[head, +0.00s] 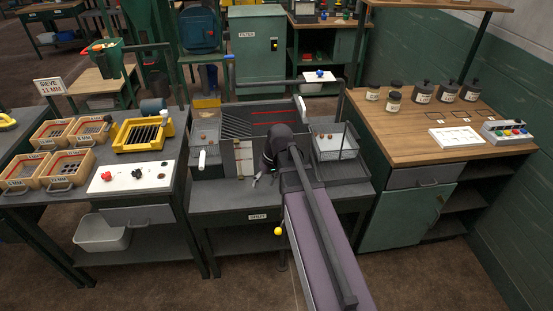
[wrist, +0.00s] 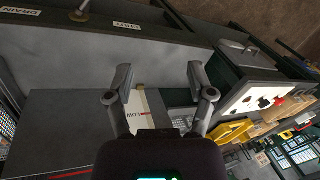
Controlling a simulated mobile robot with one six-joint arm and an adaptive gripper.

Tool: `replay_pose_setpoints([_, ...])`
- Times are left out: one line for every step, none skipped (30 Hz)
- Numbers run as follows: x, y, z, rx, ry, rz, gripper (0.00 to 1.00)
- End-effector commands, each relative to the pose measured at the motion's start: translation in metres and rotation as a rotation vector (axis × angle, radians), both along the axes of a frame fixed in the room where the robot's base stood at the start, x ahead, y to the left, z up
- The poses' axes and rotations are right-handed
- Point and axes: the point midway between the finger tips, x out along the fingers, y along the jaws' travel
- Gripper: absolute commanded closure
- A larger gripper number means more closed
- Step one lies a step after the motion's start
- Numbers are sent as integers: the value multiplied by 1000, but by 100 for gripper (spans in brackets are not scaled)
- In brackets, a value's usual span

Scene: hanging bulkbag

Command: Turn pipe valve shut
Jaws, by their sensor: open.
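A yellow ball knob (head: 278,231) shows below the front edge of the middle bench, just right of the SHUT label (head: 258,216). I take it for the valve's handle end; a thin dark pipe-like part hangs below it, and my arm hides what is to its right. In the wrist view, a small grey part (wrist: 80,10) sits at the top between the SHUT label (wrist: 127,26) and the DRAIN label (wrist: 22,13). My gripper (head: 257,180) is open and empty above the bench top, behind the knob and apart from it. In the wrist view its fingers (wrist: 158,78) are spread over the grey surface.
A pale strip marked LOW (wrist: 142,115) lies below my fingers. Wire baskets (head: 336,141) and (head: 206,136) stand at both sides of the bench. A left bench holds a yellow sieve (head: 143,135) and trays; a wooden counter (head: 410,115) stands right. Floor in front is clear.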

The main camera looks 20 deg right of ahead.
Motion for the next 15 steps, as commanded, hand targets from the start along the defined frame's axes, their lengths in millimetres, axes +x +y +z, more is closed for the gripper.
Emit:
replay_pose_setpoints([-19, 11, -11, -39, 13, -12, 30])
replay_pose_setpoints([-26, 15, -16, -65, 20, -22, 30])
replay_pose_setpoints([-35, 21, -25, -98, 27, -36, 30])
replay_pose_setpoints([-42, 24, -32, -123, 33, -48, 30])
replay_pose_setpoints([-49, 28, -39, -147, 36, -58, 30])
replay_pose_setpoints([-55, 30, -48, -173, 40, -71, 30])
replay_pose_setpoints([-59, 32, -54, -190, 42, -81, 30])
replay_pose_setpoints([-62, 34, -59, -204, 43, -86, 30])
replay_pose_setpoints([-66, 35, -66, -222, 44, -96, 30])
replay_pose_setpoints([-69, 36, -71, -233, 44, -101, 30])
replay_pose_setpoints([-72, 37, -76, -244, 45, -107, 30])
replay_pose_setpoints([-74, 39, -82, -254, 44, -112, 30])
replay_pose_setpoints([-76, 38, -85, -262, 43, -116, 30])
replay_pose_setpoints([-78, 38, -89, -270, 43, -120, 30])
replay_pose_setpoints([-80, 38, -92, -278, 43, -124, 30])
